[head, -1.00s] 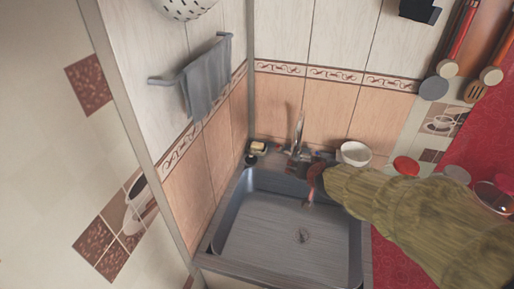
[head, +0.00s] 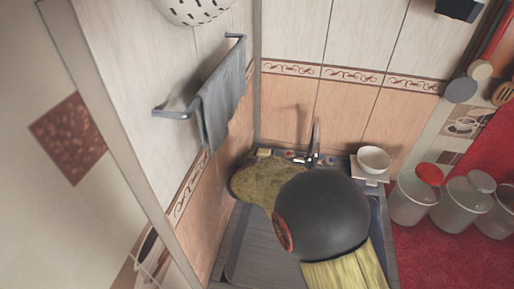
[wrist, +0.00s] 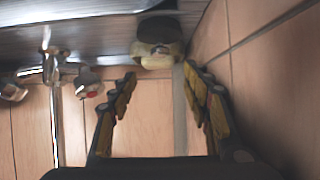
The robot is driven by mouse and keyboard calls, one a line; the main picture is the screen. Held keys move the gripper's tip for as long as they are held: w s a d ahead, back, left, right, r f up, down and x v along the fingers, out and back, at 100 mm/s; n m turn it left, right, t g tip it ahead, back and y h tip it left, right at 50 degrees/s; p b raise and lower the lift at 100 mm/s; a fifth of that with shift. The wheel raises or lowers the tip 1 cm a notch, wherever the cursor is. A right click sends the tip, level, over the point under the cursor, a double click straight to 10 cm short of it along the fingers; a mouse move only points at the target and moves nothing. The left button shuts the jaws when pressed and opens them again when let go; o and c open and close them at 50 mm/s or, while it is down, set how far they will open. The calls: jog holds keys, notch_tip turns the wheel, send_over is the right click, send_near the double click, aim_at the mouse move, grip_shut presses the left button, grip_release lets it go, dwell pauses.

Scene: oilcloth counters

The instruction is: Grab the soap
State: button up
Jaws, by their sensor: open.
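The soap (wrist: 157,60) is a small pale yellow block at the back left corner of the sink counter. In the wrist view it lies just beyond my fingertips, roughly centred between them. My gripper (wrist: 160,74) is open, with nothing between its fingers. Whether a finger touches the soap, I cannot tell. In the head view a bit of the soap (head: 264,152) shows above my arm, by the tiled wall. My arm hides the gripper there.
A dark round thing (wrist: 160,28) sits beside the soap. The faucet (head: 315,150) stands to the right, with a white bowl (head: 374,158) beyond it. Canisters (head: 412,200) stand further right. Tiled walls close the corner. A towel (head: 222,100) hangs on the left wall.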

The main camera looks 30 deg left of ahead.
aim_at(264, 152)
jog(key=b+x, duration=0.1)
jog(key=x, duration=0.1)
jog(key=b+x, duration=0.1)
jog(key=x, duration=0.2)
jog(key=b+x, duration=0.1)
jog(key=x, duration=0.1)
jog(key=shift+w+d+r, duration=0.1)
jog(key=shift+w+r, duration=0.05)
jog(key=shift+w, duration=0.25)
jog(key=c, duration=0.8)
